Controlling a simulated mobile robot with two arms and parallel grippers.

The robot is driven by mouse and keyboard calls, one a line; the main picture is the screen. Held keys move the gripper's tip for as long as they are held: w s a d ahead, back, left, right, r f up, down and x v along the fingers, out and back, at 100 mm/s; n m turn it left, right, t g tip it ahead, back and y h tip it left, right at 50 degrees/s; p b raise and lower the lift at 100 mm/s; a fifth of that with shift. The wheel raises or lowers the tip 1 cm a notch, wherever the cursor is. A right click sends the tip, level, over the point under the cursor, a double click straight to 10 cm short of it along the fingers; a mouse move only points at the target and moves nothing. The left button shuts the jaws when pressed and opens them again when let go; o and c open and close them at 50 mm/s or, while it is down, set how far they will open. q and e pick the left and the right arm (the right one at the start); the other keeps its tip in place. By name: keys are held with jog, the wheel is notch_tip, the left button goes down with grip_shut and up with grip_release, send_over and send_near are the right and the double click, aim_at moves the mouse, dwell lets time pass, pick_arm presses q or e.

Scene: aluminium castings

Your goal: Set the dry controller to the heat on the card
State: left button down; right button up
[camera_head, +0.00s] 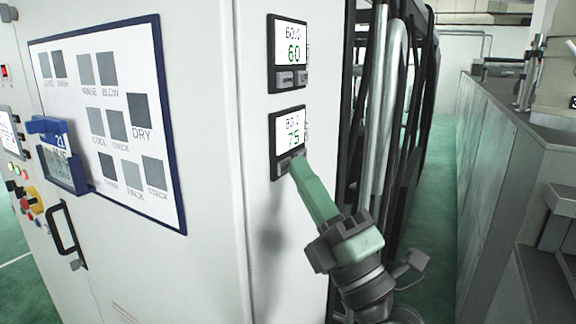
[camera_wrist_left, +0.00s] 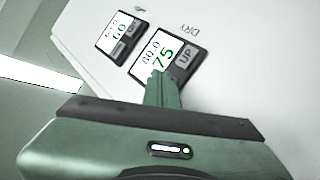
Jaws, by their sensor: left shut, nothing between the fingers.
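The dry controller (camera_head: 288,142) is the lower of two black panel units on the white cabinet; its green figure reads 75, with a smaller dark figure above that looks like 80.0. It also shows in the left wrist view (camera_wrist_left: 163,50), beside the word DRY, with an UP key (camera_wrist_left: 186,58). My left gripper (camera_head: 298,163) is shut and empty. Its fingertips (camera_wrist_left: 163,78) are at the controller's key row and hide part of it; I cannot tell whether they touch. A small blue-framed holder (camera_head: 60,160) on the left panel may hold the card; its text is unreadable. My right gripper is out of view.
A similar controller (camera_head: 288,53) reading 60 sits just above. A blue-edged board (camera_head: 150,190) with grey squares covers the cabinet's left face. Pipes (camera_head: 385,100) and a black frame stand right of the cabinet. A green-floored aisle (camera_head: 430,220) lies beyond, beside a grey counter (camera_head: 500,150).

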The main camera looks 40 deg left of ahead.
pick_arm(q)
jog(key=shift+g, duration=0.3)
jog(key=shift+w+d, duration=0.1)
jog(key=shift+d, duration=0.6)
jog(key=d, duration=0.2)
jog(key=w+d, duration=0.1)
jog(key=d, duration=0.1)
jog(key=shift+w+d+b, duration=0.1)
jog(key=shift+d+b, duration=0.25)
jog(key=shift+d, duration=0.05)
dwell(2.4)
